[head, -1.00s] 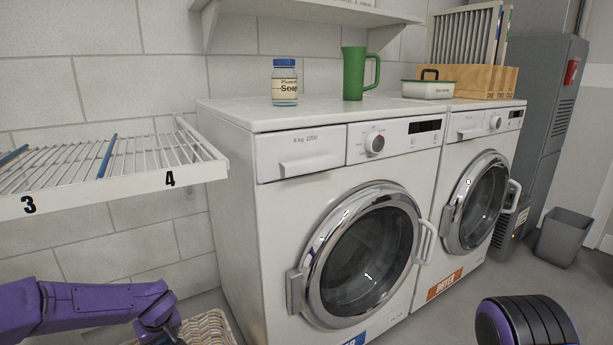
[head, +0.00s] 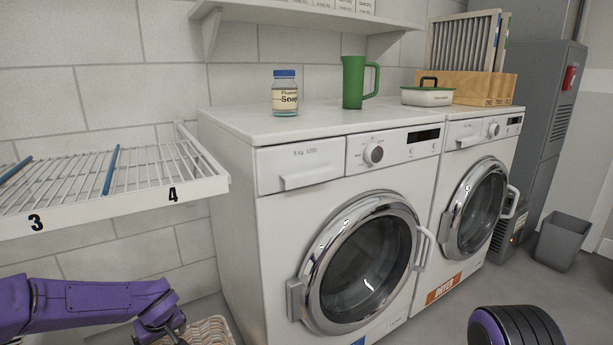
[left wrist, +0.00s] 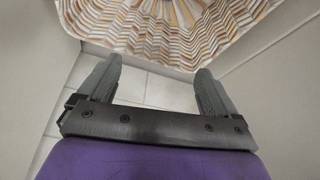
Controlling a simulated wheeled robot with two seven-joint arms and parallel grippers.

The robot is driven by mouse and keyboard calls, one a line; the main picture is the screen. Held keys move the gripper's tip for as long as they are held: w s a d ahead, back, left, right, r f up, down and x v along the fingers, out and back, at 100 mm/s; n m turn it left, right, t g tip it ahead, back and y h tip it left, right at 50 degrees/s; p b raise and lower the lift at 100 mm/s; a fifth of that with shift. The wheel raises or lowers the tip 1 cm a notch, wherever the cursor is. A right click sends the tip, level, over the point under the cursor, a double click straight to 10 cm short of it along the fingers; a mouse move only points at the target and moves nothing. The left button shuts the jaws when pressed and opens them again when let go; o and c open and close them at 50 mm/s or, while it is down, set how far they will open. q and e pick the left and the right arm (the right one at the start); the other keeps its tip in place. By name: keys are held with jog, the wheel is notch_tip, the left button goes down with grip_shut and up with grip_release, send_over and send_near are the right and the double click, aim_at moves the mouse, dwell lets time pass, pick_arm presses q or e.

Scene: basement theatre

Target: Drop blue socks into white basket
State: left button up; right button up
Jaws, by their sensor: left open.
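A woven basket (head: 210,331) in white and brown tones stands on the floor left of the washer, cut off by the bottom edge of the head view. Its striped weave (left wrist: 170,28) fills the top of the left wrist view. My left gripper (left wrist: 160,72) is open, with bare floor tiles showing between its fingers and nothing held. Its fingertips are close to the basket's side in that view; whether they touch cannot be told. No blue socks show in either view. My right gripper is not in view.
A white wire rack (head: 110,187) numbered 3 and 4, with blue bars, is on the left wall. A washer (head: 290,220) and dryer (head: 470,270) stand side by side, carrying a soap jar (head: 285,95) and green jug (head: 355,82). A grey bin (head: 563,240) stands at right.

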pick_arm(q)
jog(key=p+v, duration=0.2)
jog(key=v, duration=0.3)
jog(key=shift+s+r, duration=0.1)
jog(key=shift+r, duration=0.3)
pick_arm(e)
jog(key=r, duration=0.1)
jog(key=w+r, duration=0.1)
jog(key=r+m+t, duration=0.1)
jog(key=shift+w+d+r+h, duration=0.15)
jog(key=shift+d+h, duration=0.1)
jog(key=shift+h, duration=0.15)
